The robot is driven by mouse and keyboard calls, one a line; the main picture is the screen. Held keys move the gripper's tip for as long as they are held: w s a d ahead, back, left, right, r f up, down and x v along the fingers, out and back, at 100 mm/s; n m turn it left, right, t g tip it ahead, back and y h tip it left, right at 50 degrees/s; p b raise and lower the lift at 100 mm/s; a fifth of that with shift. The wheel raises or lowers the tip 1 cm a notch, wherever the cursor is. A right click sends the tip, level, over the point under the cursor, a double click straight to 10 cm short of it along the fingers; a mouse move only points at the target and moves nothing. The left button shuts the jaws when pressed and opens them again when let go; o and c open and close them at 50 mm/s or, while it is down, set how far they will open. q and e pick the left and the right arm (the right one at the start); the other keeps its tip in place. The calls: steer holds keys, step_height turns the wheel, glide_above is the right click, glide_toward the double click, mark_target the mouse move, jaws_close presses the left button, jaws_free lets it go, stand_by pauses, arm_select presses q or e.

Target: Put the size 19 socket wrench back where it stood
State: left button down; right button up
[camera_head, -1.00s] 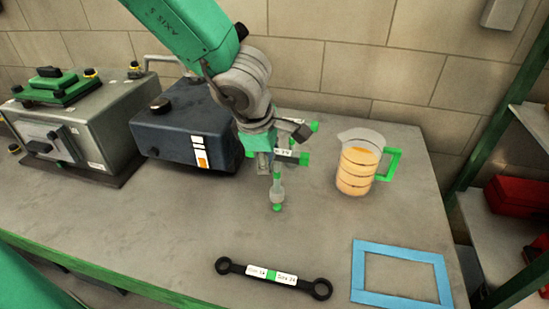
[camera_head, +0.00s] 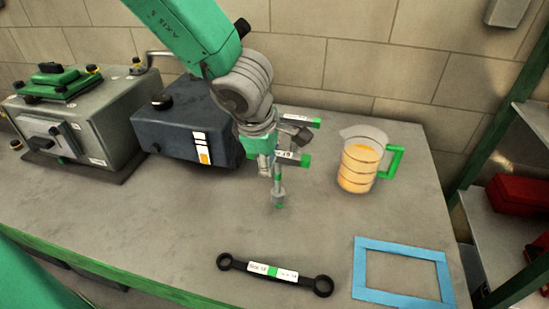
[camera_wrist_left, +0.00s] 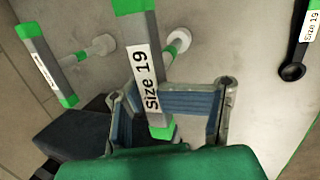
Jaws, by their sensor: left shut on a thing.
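The size 19 socket wrench (camera_head: 278,180) is a T-shaped tool with a grey shaft, green handle ends and a white "Size 19" label, which reads clearly in the left wrist view (camera_wrist_left: 150,80). My left gripper (camera_head: 266,160) is shut on it near the handle. The wrench hangs about upright over the table, its socket end down at a small green spot. I cannot tell whether it touches the tabletop. A second green-ended socket wrench (camera_head: 300,120) is just behind; it also shows in the left wrist view (camera_wrist_left: 45,68), its label unreadable. My right gripper is not in view.
A jug (camera_head: 361,165) of orange liquid stands to the right. A black flat wrench (camera_head: 240,266) and a blue rectangular frame (camera_head: 405,246) lie at the front. A dark box (camera_head: 180,125) and a grey machine (camera_head: 95,120) stand left. Bare table lies between.

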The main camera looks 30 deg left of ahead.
arm_select(q)
steer(key=shift+d+f+b, duration=0.15)
steer(key=shift+f+b, duration=0.6)
steer(key=shift+f, duration=0.25)
steer(key=shift+c, duration=0.6)
jaws_free()
steer(key=shift+r, duration=0.15)
step_height(320, 180, up, 9)
steer(key=p, duration=1)
steer(key=shift+p, duration=0.3)
